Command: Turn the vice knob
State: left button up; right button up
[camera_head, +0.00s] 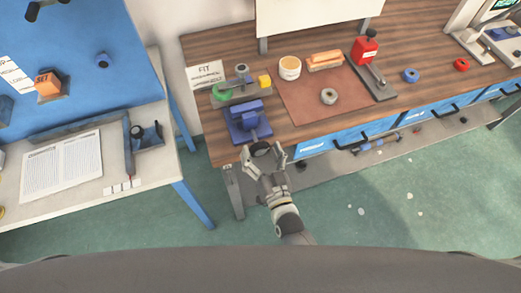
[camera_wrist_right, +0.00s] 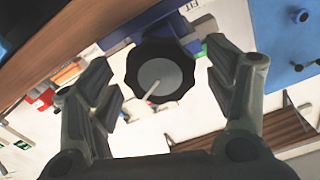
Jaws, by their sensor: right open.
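The blue vice (camera_head: 247,121) stands at the front left corner of the wooden workbench. Its black lobed knob (camera_head: 260,149) faces the front of the bench. In the right wrist view the knob (camera_wrist_right: 161,70) is large, with a grey round centre. My right gripper (camera_head: 263,153) is open at the knob, with one finger on each side. In the right wrist view a gap shows between the knob and each finger, and nothing is gripped. How far the fingertips reach along the knob is hard to tell. My left gripper is not in view.
A white table (camera_head: 105,205) stands at the left. The green floor in front is open.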

jog(key=v, duration=1.1)
jog(key=shift+s, duration=0.2)
jog(key=s+d+f+n+g+h+b, duration=0.1)
jog(key=s+d+f+g+b, duration=0.15)
jog(key=f, duration=0.75)
jog(key=s+d+f+g+b, duration=0.1)
jog(key=s+d+f+g, duration=0.15)
jog(key=f, duration=0.75)
jog(key=s+d+f+n+g+h+b, duration=0.1)
jog(key=s+d+f+g, duration=0.15)
jog(key=f, duration=0.65)
jog(key=s+d+f+g+h+b, duration=0.1)
jog(key=s+d+f+g, duration=0.3)
jog(key=s+f, duration=0.5)
jog(key=s+d+f+g+h+b, duration=0.2)
jog(key=s+d+f+g+b, duration=0.1)
jog(key=s+d+f, duration=0.5)
jog(key=shift+s+f+g+h, duration=0.3)
jog(key=shift+s+f+g, duration=0.2)
jog(key=shift+s+g, duration=0.5)
jog(key=shift+s, duration=0.1)
